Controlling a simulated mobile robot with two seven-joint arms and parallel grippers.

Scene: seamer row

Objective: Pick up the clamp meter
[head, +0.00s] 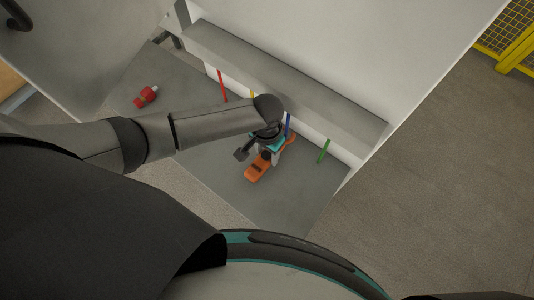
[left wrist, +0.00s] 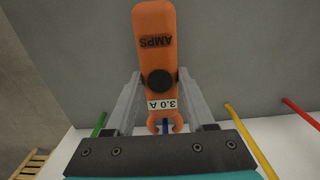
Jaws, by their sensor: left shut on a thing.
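The clamp meter (head: 257,170) is orange with a dark round dial. It is at the grey surface below my left gripper (head: 270,152) in the head view. In the left wrist view the clamp meter (left wrist: 155,45) shows the word AMPS, a black knob and a white label reading 3.0 A. My left gripper (left wrist: 157,95) is shut on it, with one grey finger on each side of its body near the knob. Its hooked jaws point toward the coloured rods. I cannot tell whether it touches the surface. My right gripper is not in view.
Red (head: 222,86), yellow, blue (head: 287,124) and green (head: 323,151) rods stand along a grey ledge (head: 290,78) behind the meter. A red object (head: 146,97) lies on the grey surface (head: 205,175) at left. The surface's front right is clear. Yellow fencing (head: 508,45) stands far right.

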